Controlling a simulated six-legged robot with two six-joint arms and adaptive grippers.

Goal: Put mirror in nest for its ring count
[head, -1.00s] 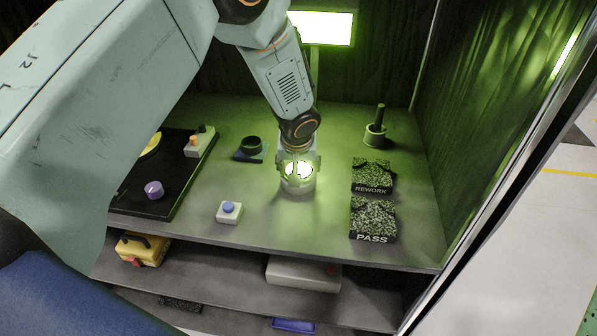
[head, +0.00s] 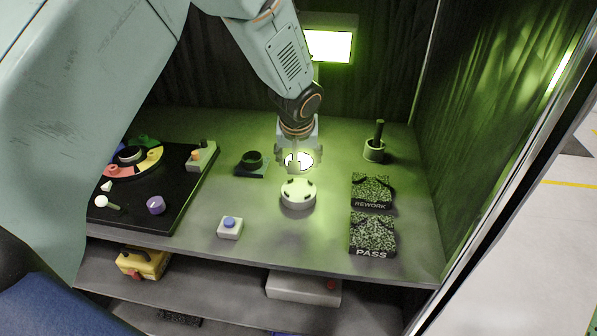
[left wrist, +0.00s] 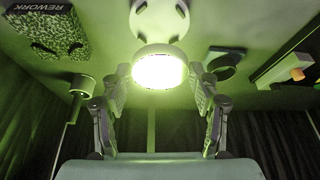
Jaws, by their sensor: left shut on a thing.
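My left gripper (head: 298,158) is shut on the mirror (head: 300,161), a round disc with a glaring white face. It holds the mirror above and behind the white round fixture (head: 298,194), which has dark notches in its rim. In the left wrist view the mirror (left wrist: 160,68) glows between the fingers, and the fixture (left wrist: 158,18) is beyond it. Two speckled nests stand to the right, REWORK (head: 371,190) behind and PASS (head: 372,234) in front. Glare hides any rings on the mirror. My right gripper is not in view.
A bright panel (head: 328,46) stands at the back. A post in a cup (head: 375,150) is at back right. A dark round holder (head: 251,162), a blue-button box (head: 230,227) and a black board with a coloured dial (head: 185,205) are to the left. Dark curtains enclose the bench.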

